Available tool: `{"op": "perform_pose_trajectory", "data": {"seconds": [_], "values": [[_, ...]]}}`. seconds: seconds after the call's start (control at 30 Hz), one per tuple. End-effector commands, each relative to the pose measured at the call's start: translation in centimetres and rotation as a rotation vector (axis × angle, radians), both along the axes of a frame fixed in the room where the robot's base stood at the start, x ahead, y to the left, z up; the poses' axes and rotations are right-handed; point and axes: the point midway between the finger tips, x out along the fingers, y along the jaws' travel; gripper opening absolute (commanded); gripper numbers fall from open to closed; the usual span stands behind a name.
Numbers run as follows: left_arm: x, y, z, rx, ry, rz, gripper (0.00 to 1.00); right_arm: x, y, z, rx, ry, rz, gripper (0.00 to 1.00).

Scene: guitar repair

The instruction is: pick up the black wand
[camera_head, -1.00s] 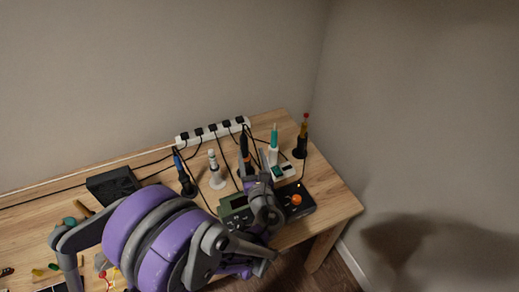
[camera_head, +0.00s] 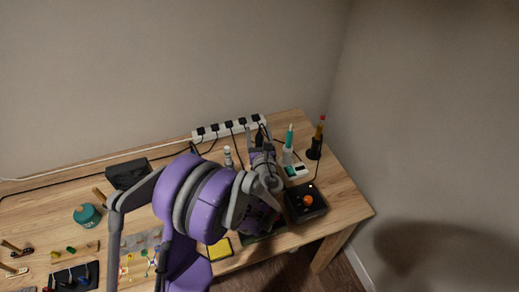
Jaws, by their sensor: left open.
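My left gripper (camera_head: 261,140) is open and reaches over the right part of the workbench (camera_head: 345,200), pointing toward the power strip. The black wand, upright in its stand in the earlier view, is now mostly hidden. A thin dark piece (camera_head: 261,132) between the fingers may be its top; I cannot tell whether the fingers touch it. A white wand (camera_head: 228,156) stands left of the gripper. A teal wand (camera_head: 289,138) stands to its right. My right gripper is not in view.
A power strip (camera_head: 206,136) with black plugs runs along the back. A red-tipped tool in a black stand (camera_head: 314,150) is at the right. A black box with an orange knob (camera_head: 303,210) is near the front right. Small tools lie at the left front.

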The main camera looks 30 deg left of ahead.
Motion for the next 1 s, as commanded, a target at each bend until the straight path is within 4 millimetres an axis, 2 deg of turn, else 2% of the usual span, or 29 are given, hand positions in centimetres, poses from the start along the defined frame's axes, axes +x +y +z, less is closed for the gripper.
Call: {"op": "perform_pose_trajectory", "data": {"seconds": [0.1, 0.47, 0.83, 1.0], "values": [[-0.1, 0.0, 0.0, 0.000, 0.000, 0.000, 0.66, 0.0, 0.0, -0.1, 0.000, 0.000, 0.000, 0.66], [-0.1, -0.1, 0.0, 0.000, 0.000, 0.000, 0.01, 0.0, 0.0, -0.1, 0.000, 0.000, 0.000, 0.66], [-0.1, 0.0, 0.1, 0.000, 0.000, 0.000, 0.00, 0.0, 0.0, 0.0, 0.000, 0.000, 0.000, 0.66], [-0.1, 0.0, 2.0, 0.000, 0.000, 0.001, 0.00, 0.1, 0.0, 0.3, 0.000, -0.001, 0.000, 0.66]]}}
